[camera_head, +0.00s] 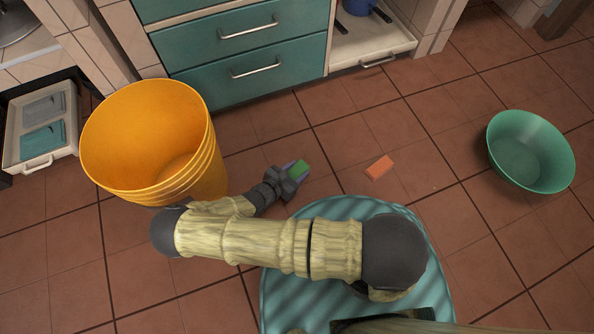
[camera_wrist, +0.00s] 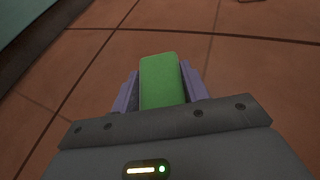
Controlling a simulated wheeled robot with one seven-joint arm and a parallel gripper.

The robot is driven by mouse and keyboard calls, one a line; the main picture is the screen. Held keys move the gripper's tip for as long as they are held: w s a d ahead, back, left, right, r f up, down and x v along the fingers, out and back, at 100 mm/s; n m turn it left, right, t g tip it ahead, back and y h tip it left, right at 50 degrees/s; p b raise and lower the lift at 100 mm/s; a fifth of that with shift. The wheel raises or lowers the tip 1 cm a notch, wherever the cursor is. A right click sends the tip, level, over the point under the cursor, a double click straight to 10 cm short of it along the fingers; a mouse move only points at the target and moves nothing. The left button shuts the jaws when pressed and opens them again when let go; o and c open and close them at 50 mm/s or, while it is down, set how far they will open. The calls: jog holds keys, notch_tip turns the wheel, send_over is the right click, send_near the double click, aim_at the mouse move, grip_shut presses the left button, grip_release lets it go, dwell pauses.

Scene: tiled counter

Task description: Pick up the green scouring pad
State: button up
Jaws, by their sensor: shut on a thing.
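The green scouring pad (camera_wrist: 161,80) is a small bright green block with rounded corners. In the wrist view it sits between the two purple-grey fingers of my gripper (camera_wrist: 160,92), which are shut on it from both sides. In the head view my gripper (camera_head: 292,172) is low over the tiled floor, right of the yellow bucket, with the green pad (camera_head: 301,169) at its tip. I cannot tell whether the pad touches the floor. Its near end is hidden by the gripper body in the wrist view.
A yellow bucket (camera_head: 150,135) stands close to the left of my arm. An orange block (camera_head: 379,167) lies on the floor to the right, and a green bowl (camera_head: 530,152) stands farther right. Teal drawers (camera_head: 245,55) are behind. Tiled floor between them is clear.

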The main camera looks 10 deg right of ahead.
notch_tip(320, 180, up, 10)
jog(key=p, duration=0.7)
jog(key=shift+f, duration=0.1)
jog(key=shift+p, duration=0.3)
notch_tip(320, 180, up, 20)
jog(key=p, duration=1)
send_over(297, 171)
jog(key=w+d, duration=0.5)
jog(key=d, duration=0.1)
jog(key=d+r+p, duration=0.2)
jog(key=r+p, duration=0.2)
jog(key=r, duration=0.6)
jog(key=w+d+r+p, duration=0.1)
jog(key=r+p, duration=0.4)
jog(key=r, duration=0.5)
jog(key=shift+w+d+r+m+g+h, duration=0.15)
jog(key=shift+d+r+m+g+h, duration=0.2)
jog(key=shift+d, duration=0.45)
jog(key=shift+w, duration=0.1)
